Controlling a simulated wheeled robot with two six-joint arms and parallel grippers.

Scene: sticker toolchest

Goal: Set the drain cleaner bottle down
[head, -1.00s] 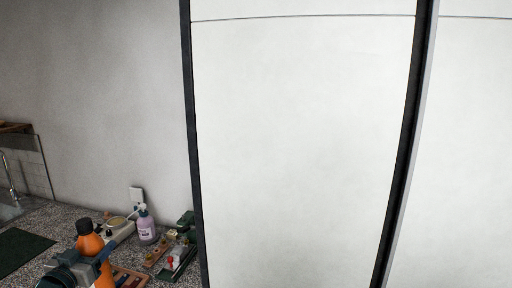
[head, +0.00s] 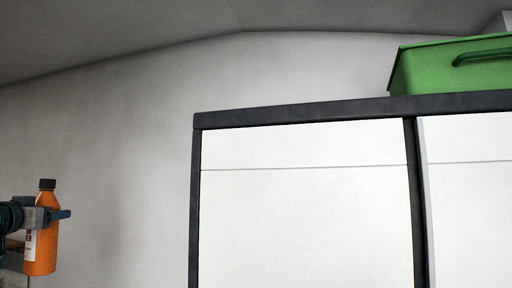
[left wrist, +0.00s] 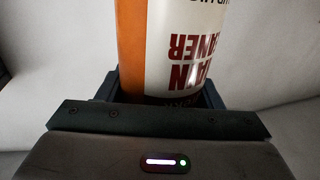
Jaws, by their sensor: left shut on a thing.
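The drain cleaner bottle (head: 43,250) is orange with a dark cap and a white label. It is upright at the lower left of the head view. My left gripper (head: 52,214) is shut around its upper part and holds it in front of the grey wall, with no surface seen under it. In the left wrist view the bottle (left wrist: 130,45) fills the space between the fingers, and its label lettering appears upside down. My right gripper is in neither view.
A tall white cabinet with a dark frame (head: 300,113) fills the middle and right. A green bin (head: 430,68) stands on top at the right. The rest of the cabinet top in view looks bare. Plain wall (head: 120,150) lies between bottle and cabinet.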

